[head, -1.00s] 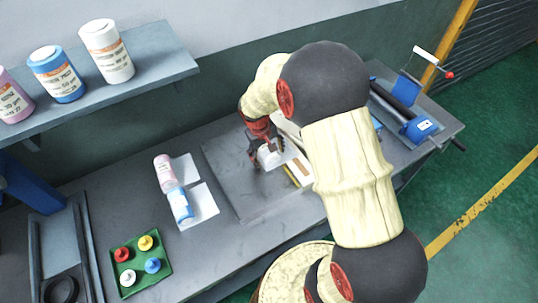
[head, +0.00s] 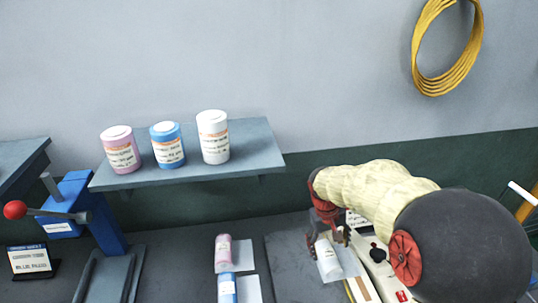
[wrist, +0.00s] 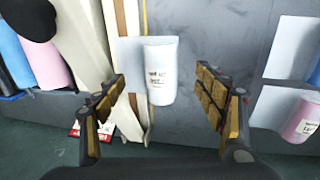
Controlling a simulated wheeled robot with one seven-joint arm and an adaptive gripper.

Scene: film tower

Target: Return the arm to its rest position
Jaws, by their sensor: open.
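My gripper shows at the end of my arm in the head view (head: 330,226), above the right part of the bench. In the wrist view my gripper (wrist: 162,82) is open, with its padded fingers apart. A white labelled bottle (head: 327,262) lies on a white sheet near the fingers. It shows between the two fingers in the wrist view (wrist: 161,72), with a visible gap on each side. My arm covers part of the bench to its right.
A shelf (head: 245,148) holds a pink jar (head: 120,152), a blue jar (head: 167,147) and a white jar (head: 213,140). A pink bottle (head: 223,250) and a blue bottle (head: 226,288) lie on sheets. A red-knobbed lever device (head: 85,215) stands left. A yellow coil (head: 443,50) hangs on the wall.

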